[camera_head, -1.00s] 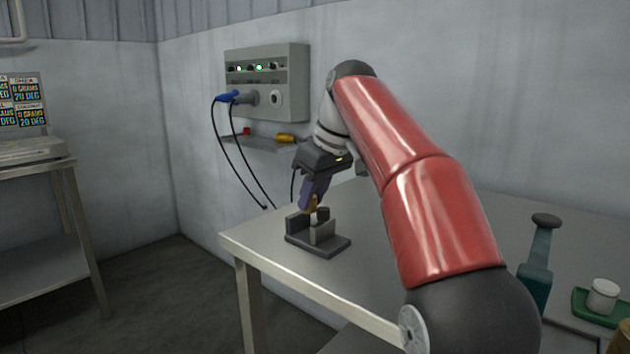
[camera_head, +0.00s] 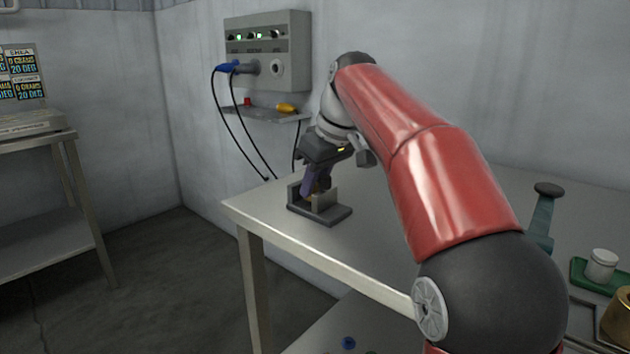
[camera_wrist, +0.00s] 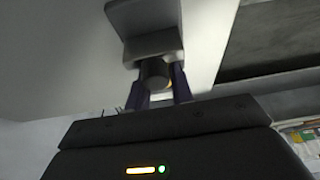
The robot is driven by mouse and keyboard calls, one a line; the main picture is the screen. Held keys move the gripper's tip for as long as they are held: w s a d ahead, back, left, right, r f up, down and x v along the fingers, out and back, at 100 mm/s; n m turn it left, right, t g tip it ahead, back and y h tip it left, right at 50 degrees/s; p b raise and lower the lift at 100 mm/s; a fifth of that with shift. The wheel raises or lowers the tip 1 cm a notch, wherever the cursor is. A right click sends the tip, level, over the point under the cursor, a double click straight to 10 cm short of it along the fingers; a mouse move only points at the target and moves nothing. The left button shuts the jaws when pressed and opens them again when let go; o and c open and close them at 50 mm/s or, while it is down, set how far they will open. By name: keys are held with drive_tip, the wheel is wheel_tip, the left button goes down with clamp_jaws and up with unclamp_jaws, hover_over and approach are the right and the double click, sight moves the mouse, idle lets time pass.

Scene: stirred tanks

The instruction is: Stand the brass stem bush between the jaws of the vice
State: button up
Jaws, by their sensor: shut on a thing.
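The grey vice (camera_head: 334,216) stands on the bench near its left end, with its upright jaws either side of a gap. My gripper (camera_head: 312,192) points down at the vice, its purple fingers low at the gap. It is shut on the brass stem bush (camera_head: 313,197), of which only a small brownish patch shows. In the wrist view the vice (camera_wrist: 150,45) is just beyond my gripper (camera_wrist: 161,86). A dark round knob of the vice hides most of the bush (camera_wrist: 171,83). I cannot tell whether the bush touches the vice floor.
A wall panel (camera_head: 290,62) with cables and a small shelf (camera_head: 262,114) is behind the vice. A teal-handled tool (camera_head: 541,218), a green tray (camera_head: 583,275) with a white jar (camera_head: 601,264), and a brass object (camera_head: 618,318) are at right. The bench middle is clear.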

drive_tip(key=shift+f+b, duration=0.35)
drive_tip(key=shift+f, duration=0.2)
drive_tip(key=o, duration=1)
drive_tip(key=shift+o, duration=0.2)
drive_tip(key=shift+r, duration=0.1)
